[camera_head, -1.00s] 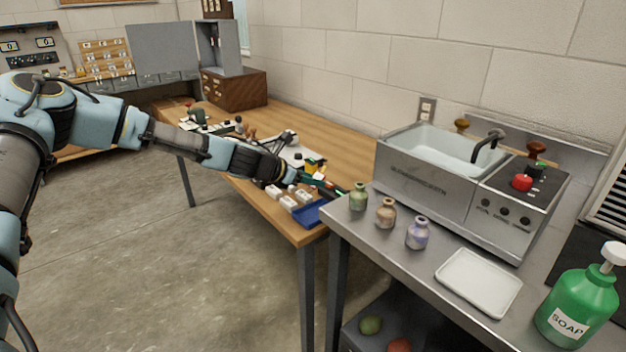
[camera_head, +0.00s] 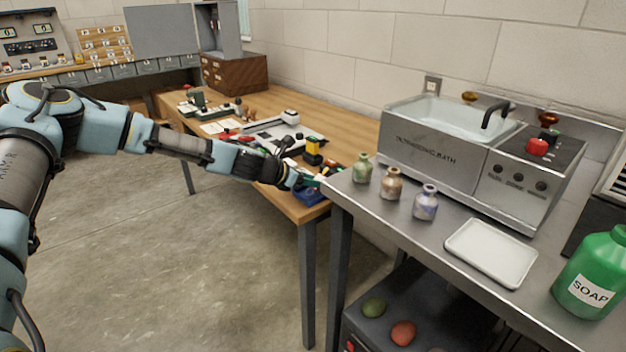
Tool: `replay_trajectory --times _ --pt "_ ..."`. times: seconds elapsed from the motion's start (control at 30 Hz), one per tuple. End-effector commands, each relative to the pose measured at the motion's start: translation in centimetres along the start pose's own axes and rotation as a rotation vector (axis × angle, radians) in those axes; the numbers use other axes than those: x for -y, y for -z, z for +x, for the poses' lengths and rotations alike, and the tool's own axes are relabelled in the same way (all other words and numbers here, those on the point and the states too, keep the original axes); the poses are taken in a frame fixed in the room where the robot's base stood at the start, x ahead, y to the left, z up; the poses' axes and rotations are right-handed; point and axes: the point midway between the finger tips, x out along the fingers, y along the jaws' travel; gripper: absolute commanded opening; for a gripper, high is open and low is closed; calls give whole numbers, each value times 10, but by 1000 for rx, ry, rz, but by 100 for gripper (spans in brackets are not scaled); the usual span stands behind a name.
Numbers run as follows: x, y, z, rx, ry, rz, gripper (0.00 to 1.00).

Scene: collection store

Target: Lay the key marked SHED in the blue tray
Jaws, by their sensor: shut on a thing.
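The blue tray (camera_head: 312,199) lies at the near right corner of the wooden table, partly hidden by my gripper. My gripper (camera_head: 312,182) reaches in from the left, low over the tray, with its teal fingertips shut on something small. I take it to be a key, but it is too small to make out and no SHED marking can be read. Whether it touches the tray cannot be told from here.
The steel bench (camera_head: 350,205) stands close to the right of the tray. A green bottle (camera_head: 363,168), a brown bottle (camera_head: 391,184) and a purple bottle (camera_head: 425,203) stand near its edge. A yellow and black object (camera_head: 313,152) stands just behind my gripper.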

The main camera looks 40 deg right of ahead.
Motion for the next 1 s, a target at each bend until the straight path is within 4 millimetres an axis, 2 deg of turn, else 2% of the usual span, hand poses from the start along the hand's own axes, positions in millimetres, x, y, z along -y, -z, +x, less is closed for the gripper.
replay_trajectory --times 0.27,0.3,0.6,0.87,1.0 --pt "0 1 1 1 0 1 0" --pt "0 1 1 1 0 1 45" --pt "0 1 1 0 0 1 78" --pt "0 1 0 0 0 1 79" --pt "-2 2 -11 1 -2 1 79"
